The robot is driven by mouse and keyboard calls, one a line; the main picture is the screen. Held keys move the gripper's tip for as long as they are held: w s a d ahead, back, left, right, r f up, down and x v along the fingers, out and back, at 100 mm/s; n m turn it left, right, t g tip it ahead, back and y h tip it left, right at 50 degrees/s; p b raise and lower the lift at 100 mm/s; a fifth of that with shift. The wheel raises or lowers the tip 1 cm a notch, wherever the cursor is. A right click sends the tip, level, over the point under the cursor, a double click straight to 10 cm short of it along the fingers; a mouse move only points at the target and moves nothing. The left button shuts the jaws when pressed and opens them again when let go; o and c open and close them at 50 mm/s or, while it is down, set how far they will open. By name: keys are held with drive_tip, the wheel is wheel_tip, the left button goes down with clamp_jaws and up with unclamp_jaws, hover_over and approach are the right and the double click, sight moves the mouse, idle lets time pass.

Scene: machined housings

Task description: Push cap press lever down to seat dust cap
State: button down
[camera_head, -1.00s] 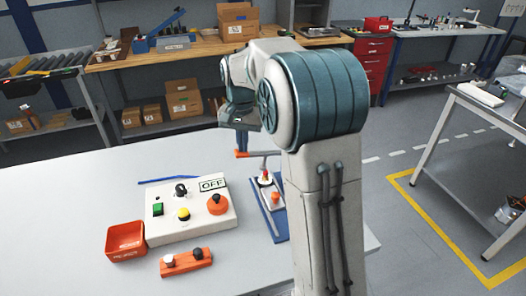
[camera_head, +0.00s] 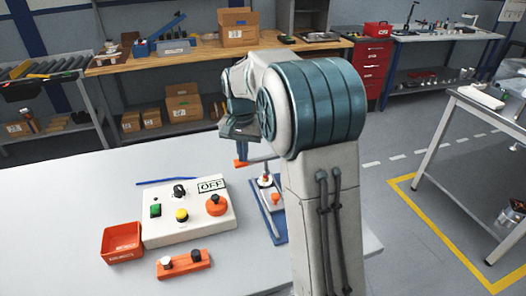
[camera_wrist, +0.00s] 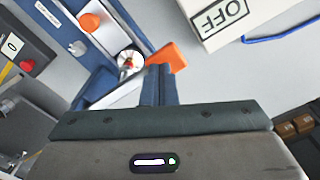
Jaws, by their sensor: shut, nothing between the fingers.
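The cap press has a blue base (camera_head: 277,228) on the white table, beside my arm. Its lever ends in an orange handle (camera_head: 240,163), and the handle also shows in the wrist view (camera_wrist: 170,56). A round white part with a small red centre (camera_wrist: 129,61) lies just left of the handle. An orange part (camera_wrist: 89,22) sits further along the press. My gripper (camera_head: 241,153) is shut and empty, pointing down with its fingertips (camera_wrist: 158,68) right at the orange handle, apparently touching it. I cannot tell whether a dust cap is seated.
A white control box (camera_head: 160,232) with coloured buttons and an OFF label stands left of the press. An orange tray (camera_head: 122,243) and an orange block with two knobs (camera_head: 184,264) lie in front. A blue rod (camera_head: 165,181) lies behind the box.

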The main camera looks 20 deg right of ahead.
drive_tip(key=shift+s+f, duration=0.1)
drive_tip(key=shift+f, duration=0.2)
wheel_tip(320, 180, up, 10)
drive_tip(key=p, duration=0.7)
drive_tip(key=shift+f+p, duration=0.15)
drive_tip(key=shift+p, duration=0.25)
idle(0.7)
drive_tip(key=s+n+t, duration=0.3)
drive_tip(key=s+n, duration=0.3)
drive_tip(key=s, duration=2.1)
